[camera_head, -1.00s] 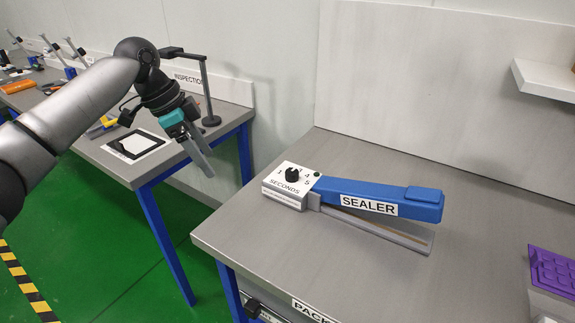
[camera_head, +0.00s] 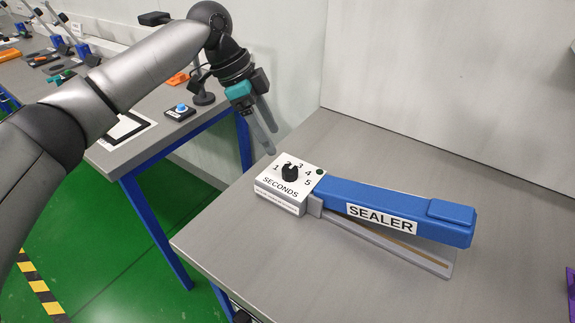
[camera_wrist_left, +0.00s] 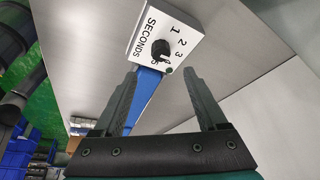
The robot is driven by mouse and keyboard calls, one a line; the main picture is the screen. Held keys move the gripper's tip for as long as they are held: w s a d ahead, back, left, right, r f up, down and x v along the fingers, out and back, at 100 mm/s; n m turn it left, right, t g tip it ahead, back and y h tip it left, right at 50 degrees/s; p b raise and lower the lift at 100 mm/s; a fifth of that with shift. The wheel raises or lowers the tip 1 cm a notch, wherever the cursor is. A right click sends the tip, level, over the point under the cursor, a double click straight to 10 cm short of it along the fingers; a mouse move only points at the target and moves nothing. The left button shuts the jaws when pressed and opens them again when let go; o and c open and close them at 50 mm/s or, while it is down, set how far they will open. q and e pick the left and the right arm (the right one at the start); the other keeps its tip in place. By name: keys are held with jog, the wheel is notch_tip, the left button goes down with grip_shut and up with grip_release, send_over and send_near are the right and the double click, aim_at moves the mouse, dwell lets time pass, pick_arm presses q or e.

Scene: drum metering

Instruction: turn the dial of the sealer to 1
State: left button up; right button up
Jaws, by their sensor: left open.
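The sealer (camera_head: 395,207) lies on the grey table, with a long blue arm and a white box marked SECONDS at its left end. The black dial (camera_head: 290,173) sits on top of that box, with the numbers 1 to 5 around it. I cannot tell for sure which number it points to. My left gripper (camera_head: 271,140) is open and empty, above and just behind the box, apart from the dial. In the left wrist view the dial (camera_wrist_left: 161,49) shows beyond the open fingers (camera_wrist_left: 160,77). My right gripper is not in view.
The table (camera_head: 300,270) is clear in front of the sealer. A wall (camera_head: 430,90) rises behind it. A second table (camera_head: 165,135) at the left holds a blue button box (camera_head: 180,112) and a black-framed white square; a gap with green floor separates the tables.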

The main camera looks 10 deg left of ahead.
aim_at(289, 169)
pick_arm(q)
jog(key=b+x, duration=0.1)
jog(key=x, duration=0.7)
jog(key=shift+f+b, duration=0.25)
jog(key=shift+b, duration=0.05)
jog(key=shift+w+d+f, duration=0.15)
jog(key=shift+d+f, duration=0.05)
jog(key=shift+f, duration=0.35)
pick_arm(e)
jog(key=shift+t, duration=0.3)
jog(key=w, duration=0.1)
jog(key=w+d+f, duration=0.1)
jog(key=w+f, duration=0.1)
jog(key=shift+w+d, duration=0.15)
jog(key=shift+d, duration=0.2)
pick_arm(q)
jog(key=shift+c, duration=0.3)
jog(key=c, duration=0.5)
grip_shut()
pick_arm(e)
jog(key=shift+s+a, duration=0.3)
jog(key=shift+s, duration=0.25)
